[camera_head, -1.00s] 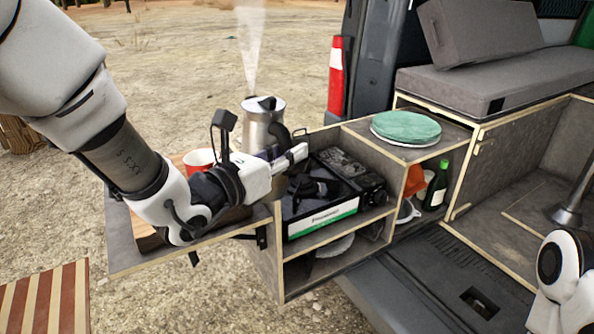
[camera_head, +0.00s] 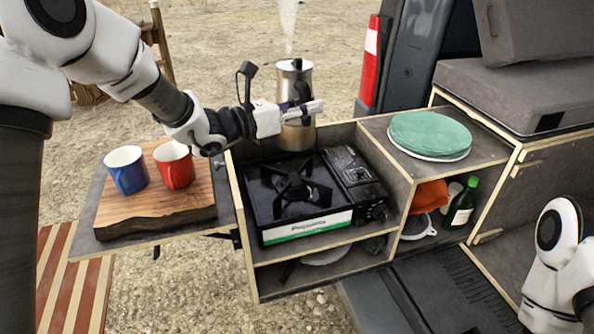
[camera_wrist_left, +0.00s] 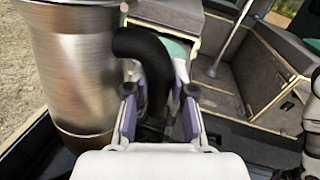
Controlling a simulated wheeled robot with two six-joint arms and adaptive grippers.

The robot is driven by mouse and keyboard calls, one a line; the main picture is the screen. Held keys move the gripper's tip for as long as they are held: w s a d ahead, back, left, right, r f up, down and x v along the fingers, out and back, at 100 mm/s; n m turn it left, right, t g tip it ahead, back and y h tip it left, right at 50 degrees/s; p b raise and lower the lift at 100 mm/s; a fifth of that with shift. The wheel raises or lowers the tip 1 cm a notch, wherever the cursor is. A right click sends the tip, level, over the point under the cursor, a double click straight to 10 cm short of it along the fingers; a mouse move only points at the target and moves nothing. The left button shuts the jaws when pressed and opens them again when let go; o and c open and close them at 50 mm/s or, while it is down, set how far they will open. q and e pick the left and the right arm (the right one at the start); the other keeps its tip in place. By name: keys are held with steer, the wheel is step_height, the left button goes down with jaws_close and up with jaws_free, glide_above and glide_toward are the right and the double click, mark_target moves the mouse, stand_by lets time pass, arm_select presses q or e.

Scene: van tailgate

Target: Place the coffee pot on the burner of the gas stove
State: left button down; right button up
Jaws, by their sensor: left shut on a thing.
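The steaming metal coffee pot (camera_head: 294,84) is upright behind the burner in the head view. My left gripper (camera_head: 303,112) is shut on its black handle. In the left wrist view the pot (camera_wrist_left: 75,75) fills the left side, and its curved handle runs between the fingers of the left gripper (camera_wrist_left: 158,100). The gas stove (camera_head: 308,222) sits in the wooden cabinet's top bay. Its black burner (camera_head: 295,187) is bare. The pot's base shows near the stove's back edge; its exact height is unclear. My right gripper is out of view.
A cutting board (camera_head: 150,215) left of the stove holds a blue mug (camera_head: 127,172) and a red mug (camera_head: 175,168). Wooden cabinet walls (camera_head: 390,160) enclose the stove. Green plates (camera_head: 430,133) lie on the cabinet top at right. A green bottle (camera_head: 461,203) stands below.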

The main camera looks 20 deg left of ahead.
arm_select(q)
step_height(320, 180, down, 10)
steer(key=p, duration=0.1)
steer(key=shift+a, duration=0.15)
steer(key=shift+s+f, duration=0.1)
steer(key=shift+f, duration=0.05)
steer(key=shift+s+f+b, duration=0.25)
steer(key=shift+f+b, duration=0.3)
steer(key=shift+b, duration=0.05)
